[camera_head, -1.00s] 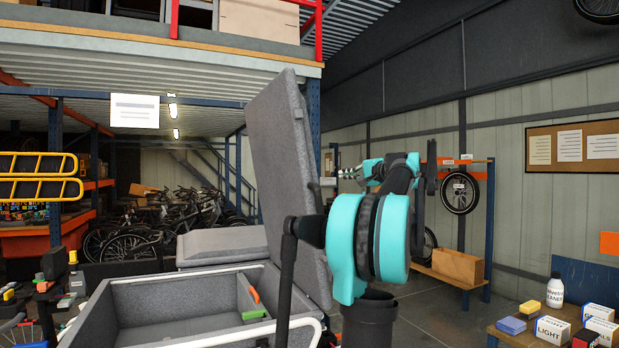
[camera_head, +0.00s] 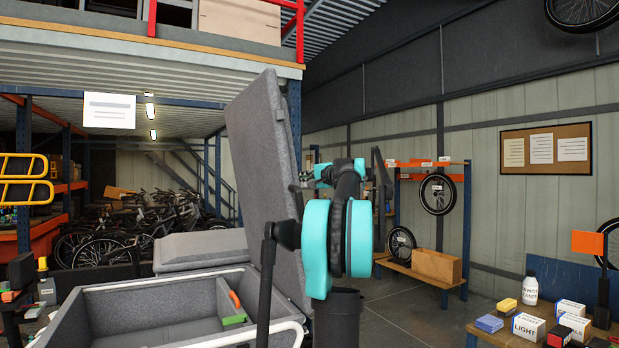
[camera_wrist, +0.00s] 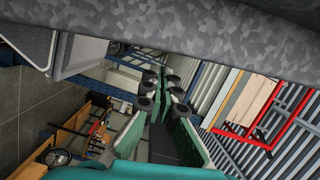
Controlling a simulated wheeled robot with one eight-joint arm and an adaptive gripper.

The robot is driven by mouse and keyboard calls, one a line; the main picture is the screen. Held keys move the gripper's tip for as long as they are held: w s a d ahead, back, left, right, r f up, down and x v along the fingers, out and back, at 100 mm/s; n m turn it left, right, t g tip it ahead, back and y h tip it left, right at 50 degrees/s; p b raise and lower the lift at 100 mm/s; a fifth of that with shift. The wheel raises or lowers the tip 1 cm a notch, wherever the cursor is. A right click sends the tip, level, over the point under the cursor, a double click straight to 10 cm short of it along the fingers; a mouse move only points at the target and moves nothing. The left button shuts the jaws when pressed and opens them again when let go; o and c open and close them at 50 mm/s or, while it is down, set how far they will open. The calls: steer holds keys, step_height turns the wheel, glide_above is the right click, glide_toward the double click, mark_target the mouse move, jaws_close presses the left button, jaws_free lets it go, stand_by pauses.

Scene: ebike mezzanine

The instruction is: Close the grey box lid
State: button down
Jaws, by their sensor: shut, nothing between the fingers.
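The grey box (camera_head: 70,325) is open at the lower left of the head view, and its tall grey lid (camera_head: 262,180) stands nearly upright on its right side. My gripper (camera_head: 303,178) is just right of the lid's edge in the head view, partly behind my arm. In the wrist view my gripper's green fingers (camera_wrist: 162,92) are together with nothing between them. A speckled grey surface (camera_wrist: 190,32), apparently the lid, crosses the top of the wrist view close to the camera. I cannot tell whether the gripper touches it.
Inside the box lies a green and orange item (camera_head: 234,310). A second grey case (camera_head: 200,250) is behind it. A wooden table (camera_head: 485,335) with small boxes and a white bottle (camera_head: 530,288) stands at lower right. Open floor (camera_head: 410,312) lies between.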

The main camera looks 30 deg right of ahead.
steer(key=shift+a+f, duration=0.2)
steer(key=shift+a, duration=0.45)
steer(key=shift+a, duration=0.1)
